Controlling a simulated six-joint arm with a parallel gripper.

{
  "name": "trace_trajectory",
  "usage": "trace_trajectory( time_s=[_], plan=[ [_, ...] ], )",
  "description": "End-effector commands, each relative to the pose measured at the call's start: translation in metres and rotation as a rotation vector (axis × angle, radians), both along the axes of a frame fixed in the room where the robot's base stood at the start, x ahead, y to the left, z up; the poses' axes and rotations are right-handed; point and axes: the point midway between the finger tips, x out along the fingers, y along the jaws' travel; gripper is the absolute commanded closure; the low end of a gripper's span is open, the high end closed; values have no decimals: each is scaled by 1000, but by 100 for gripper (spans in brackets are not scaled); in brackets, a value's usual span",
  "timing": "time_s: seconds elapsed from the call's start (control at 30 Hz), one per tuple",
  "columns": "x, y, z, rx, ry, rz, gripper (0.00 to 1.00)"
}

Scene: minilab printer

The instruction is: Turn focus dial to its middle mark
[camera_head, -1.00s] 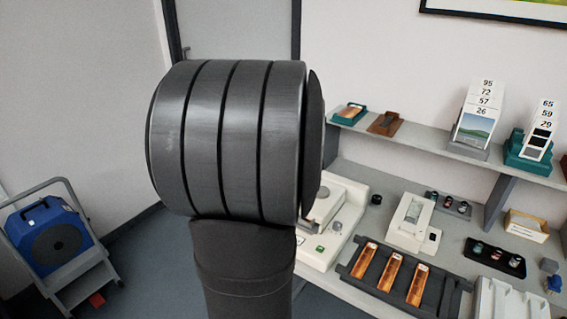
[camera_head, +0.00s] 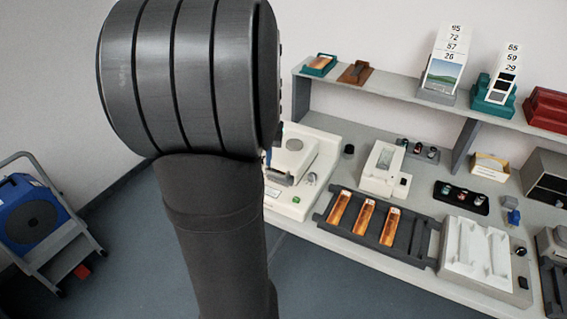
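No dial can be made out clearly as the focus dial. A white machine (camera_head: 318,165) stands at the left end of the bench, with a small green mark and a small round detail on its front, too small to read. A small black knob-like piece (camera_head: 348,150) sits on the bench just right of it. Another dark round piece (camera_head: 520,251) is at the right, near the white ribbed tray. My large dark arm link fills the left middle and covers part of the white machine's left side.
A dark rack (camera_head: 418,238) with orange strips lies along the bench's front. A smaller white device (camera_head: 381,168), a black tray of small pots (camera_head: 461,197) and a white ribbed tray (camera_head: 478,250) stand nearby. A shelf (camera_head: 400,88) with card holders runs above. Floor in front is clear.

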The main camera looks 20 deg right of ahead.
Motion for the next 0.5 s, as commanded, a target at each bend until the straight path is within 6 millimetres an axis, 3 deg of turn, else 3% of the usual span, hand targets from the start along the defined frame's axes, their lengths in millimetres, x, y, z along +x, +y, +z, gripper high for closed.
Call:
trace_trajectory(
  time_s=[0.07,0.3,0.5],
  plan=[
    [17,-5,2,-6,7,48,55],
    [104,-27,12,-35,44,332,55],
    [164,-41,12,-54,76,555,55]
  ],
)
